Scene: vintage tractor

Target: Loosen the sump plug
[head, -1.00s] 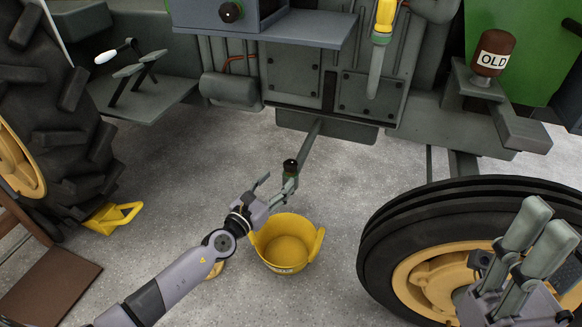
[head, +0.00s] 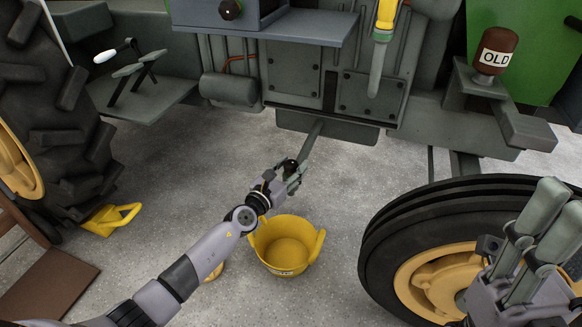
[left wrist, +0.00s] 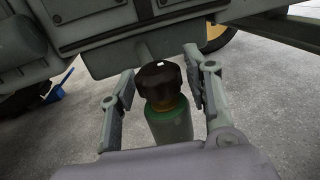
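The sump plug shows in the left wrist view as a dark round knob (left wrist: 160,82) with a small light mark on top. A green cylindrical part (left wrist: 170,122) shows just below it in that picture. In the head view the dark knob (head: 290,164) is at the lower end of a grey bar under the tractor, partly hidden by my gripper. My left gripper (head: 288,177) has its fingers on either side of the knob. In the left wrist view gaps show between knob and fingers (left wrist: 163,85). My right gripper (head: 562,195) is at the lower right, empty, its fingers apart.
A yellow bucket (head: 268,257) stands on the floor just below my left gripper. A big front wheel (head: 375,240) is at right, the rear tyre (head: 60,130) at left with a yellow chock (head: 105,222). A bottle marked OLD (head: 495,50) stands on the tractor.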

